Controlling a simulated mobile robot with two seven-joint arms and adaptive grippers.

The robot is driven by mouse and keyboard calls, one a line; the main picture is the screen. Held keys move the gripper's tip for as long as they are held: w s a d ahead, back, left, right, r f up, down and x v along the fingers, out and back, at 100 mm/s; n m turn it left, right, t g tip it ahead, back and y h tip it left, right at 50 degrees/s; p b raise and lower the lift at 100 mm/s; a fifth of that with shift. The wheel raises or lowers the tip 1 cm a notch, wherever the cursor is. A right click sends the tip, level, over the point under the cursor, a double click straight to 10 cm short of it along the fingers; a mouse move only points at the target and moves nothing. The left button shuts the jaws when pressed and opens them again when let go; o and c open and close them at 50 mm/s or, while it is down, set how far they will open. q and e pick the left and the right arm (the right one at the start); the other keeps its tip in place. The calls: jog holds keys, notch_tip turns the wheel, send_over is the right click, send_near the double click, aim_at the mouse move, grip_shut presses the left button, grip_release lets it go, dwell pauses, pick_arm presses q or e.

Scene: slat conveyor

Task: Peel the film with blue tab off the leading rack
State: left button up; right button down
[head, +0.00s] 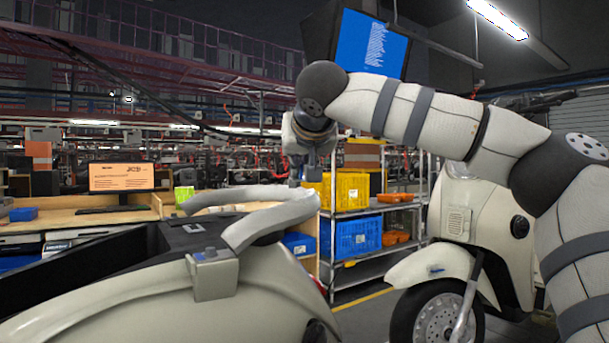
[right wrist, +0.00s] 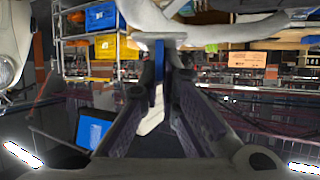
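The pale curved rack (head: 272,215) stands at the tail of the cream scooter (head: 270,300) at front left. In the right wrist view, which is upside down, the rack (right wrist: 215,32) lies just beyond the fingertips. My right gripper (head: 304,176) points down just above the rack's right end. In the wrist view its fingers (right wrist: 162,70) come close together on both sides of a narrow blue tab (right wrist: 158,78). A small white piece (right wrist: 151,122) shows between the fingers, nearer the palm. I cannot make out the clear film on the rack. My left gripper is not in view.
A metal shelf (head: 340,283) with yellow and blue crates stands behind the rack. A second cream scooter (head: 460,215) stands at right, behind my right arm. A workbench (head: 130,215) with an orange-screened monitor (head: 121,177) is at left.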

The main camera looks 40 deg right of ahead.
jog(key=shift+s+a+r, duration=0.25)
jog(key=shift+a+r, duration=0.15)
jog(key=shift+r, duration=0.3)
jog(key=s+a+r, duration=0.2)
jog(key=a+r, duration=0.2)
jog(key=r, duration=0.2)
jog(key=shift+r, duration=0.3)
jog(key=shift+a+r, duration=0.1)
jog(key=s+a+r, duration=0.2)
jog(key=a+r, duration=0.2)
jog(key=r, duration=0.2)
dwell(0.4)
jog(key=shift+d, duration=0.1)
